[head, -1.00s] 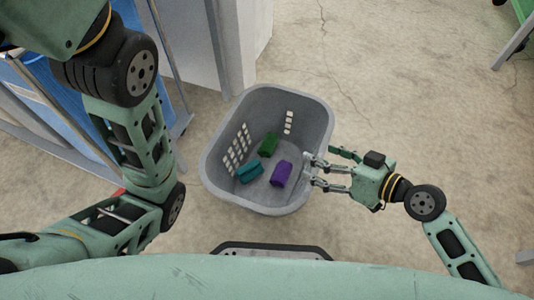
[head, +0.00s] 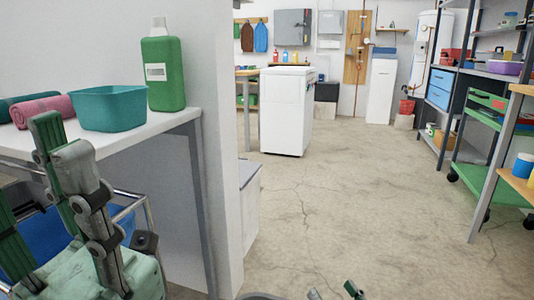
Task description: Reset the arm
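My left gripper (head: 52,150) is large at the lower left of the head view, fingers pointing up in front of the white shelf. Part of it is cut off by the left edge, and I cannot tell how far its fingers are apart. Nothing is visible in it. Only the fingertips of my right gripper (head: 334,291) show at the bottom edge, apart from each other with no object visible between them. A short piece of the grey basket's rim (head: 258,297) shows at the bottom edge; its inside is out of view.
A white shelf (head: 165,122) at left holds a teal bin (head: 108,108), a green bottle (head: 163,72) and rolled towels (head: 45,108). A white wall end (head: 215,150) stands beside it. A white appliance (head: 287,110) stands beyond. Racks (head: 490,120) line the right. The middle floor is clear.

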